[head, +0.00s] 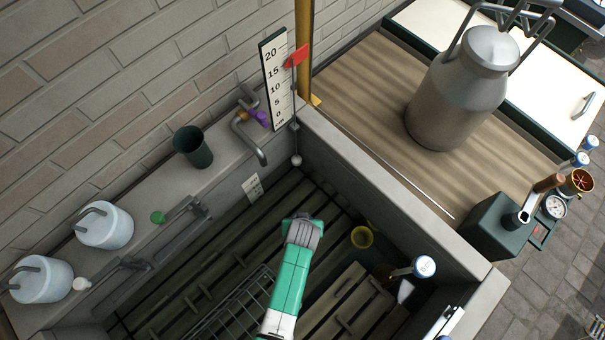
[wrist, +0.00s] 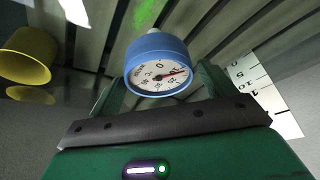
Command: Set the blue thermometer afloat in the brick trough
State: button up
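The blue thermometer (wrist: 157,62) is in the wrist view, a blue round case with a white dial and a red needle. It sits between the green fingers of my gripper (wrist: 160,88), which look closed on its sides. In the head view my gripper (head: 302,232) is over the inside of the brick trough (head: 335,150), and the thermometer is hidden under it. Dark slats show below. I cannot tell how far the thermometer is from the water.
A yellow cup (head: 362,237) is right of my gripper. A wire rack (head: 232,308) is to the left. A scale board (head: 277,80) with a red marker and a tap (head: 250,140) stand at the back. A metal churn (head: 462,95) stands right, beyond the wall.

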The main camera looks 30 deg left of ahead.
jog(key=shift+o, duration=0.4)
jog(key=shift+r, duration=0.2)
jog(key=p+v, duration=0.3)
jog(key=v, duration=0.4)
jog(key=shift+s+r, duration=0.15)
